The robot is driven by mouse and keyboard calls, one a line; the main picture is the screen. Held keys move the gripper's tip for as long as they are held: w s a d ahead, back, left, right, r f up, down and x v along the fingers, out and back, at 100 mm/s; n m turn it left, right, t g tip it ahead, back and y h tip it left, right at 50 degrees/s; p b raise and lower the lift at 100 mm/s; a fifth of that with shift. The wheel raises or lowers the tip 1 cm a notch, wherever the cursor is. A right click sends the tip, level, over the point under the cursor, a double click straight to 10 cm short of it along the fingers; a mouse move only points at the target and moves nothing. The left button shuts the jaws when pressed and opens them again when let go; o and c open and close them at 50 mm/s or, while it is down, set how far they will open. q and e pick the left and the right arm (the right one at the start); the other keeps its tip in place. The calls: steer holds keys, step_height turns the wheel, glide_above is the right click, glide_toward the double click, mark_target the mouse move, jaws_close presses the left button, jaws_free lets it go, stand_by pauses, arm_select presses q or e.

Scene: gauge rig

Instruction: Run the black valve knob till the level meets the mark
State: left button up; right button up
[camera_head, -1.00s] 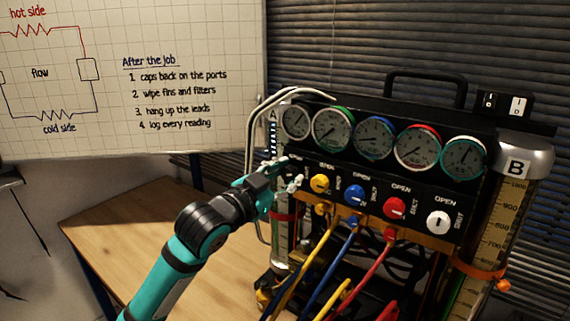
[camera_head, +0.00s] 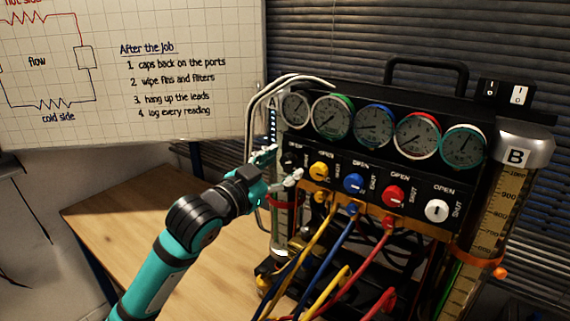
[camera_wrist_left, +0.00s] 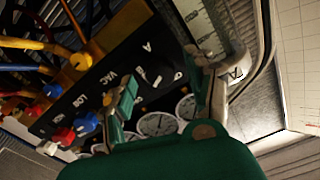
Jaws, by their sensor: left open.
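The black valve knob (camera_head: 291,159) is at the left end of the row of knobs on the rig's front panel, partly hidden by my fingers. In the left wrist view the dark knob (camera_wrist_left: 153,77) lies between and beyond the fingertips. My left gripper (camera_head: 281,164) is open, with one finger on each side of the knob; I cannot tell whether they touch it. It also shows in the wrist view (camera_wrist_left: 163,70). Cylinder A (camera_head: 281,238) stands behind my gripper with a red band (camera_head: 284,199) around it; its level is not readable. My right gripper is not in view.
Yellow (camera_head: 321,171), blue (camera_head: 354,183), red (camera_head: 393,196) and white (camera_head: 437,210) knobs continue to the right, below several gauges (camera_head: 375,125). Coloured hoses hang below the panel. Cylinder B (camera_head: 497,210) stands at right. The wooden table (camera_head: 130,225) is clear at left.

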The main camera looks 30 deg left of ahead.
arm_select(q)
steer(key=s, duration=0.4)
steer(key=s+a, duration=0.1)
steer(key=s, duration=0.1)
steer(key=shift+w, duration=0.1)
stand_by(1.6)
